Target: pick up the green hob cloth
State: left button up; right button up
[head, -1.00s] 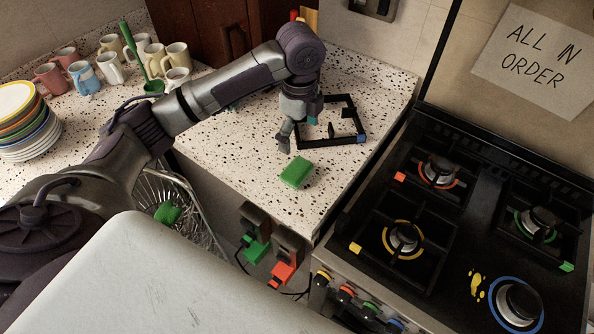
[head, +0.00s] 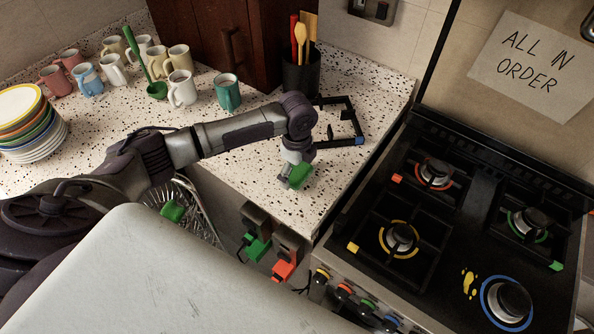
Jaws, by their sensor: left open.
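A small green block-like piece (head: 301,177), which looks like the folded green hob cloth, lies on the speckled counter near its front edge. My left gripper (head: 287,183) is open and low over the counter, right at the cloth. It hides the cloth's left part, and I cannot tell whether the fingers touch it. Another green piece (head: 172,211) shows by the wire basket beside my arm; I cannot tell what it is. My right gripper is not in view.
A black pan-support frame (head: 350,140) lies behind the gripper. The black hob (head: 455,215) is to the right. A utensil pot (head: 300,76), a teal mug (head: 228,92) and several other mugs stand behind my arm. Stacked plates (head: 25,125) are at far left.

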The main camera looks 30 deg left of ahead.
aim_at(299, 172)
pick_arm(q)
jog(key=c, duration=0.7)
jog(key=shift+r, duration=0.2)
jog(key=shift+w+r, duration=0.1)
jog(key=shift+r, duration=0.1)
jog(key=r+b, duration=0.1)
jog(key=r, duration=0.2)
jog(key=shift+d+r+b, duration=0.25)
jog(key=shift+d+b, duration=0.15)
jog(key=s+d+r+b, duration=0.2)
jog(key=s+d+r, duration=0.2)
jog(key=d, duration=0.6)
notch_tip(299, 172, up, 3)
jog(key=shift+s+f, duration=0.1)
jog(key=shift+s, duration=0.05)
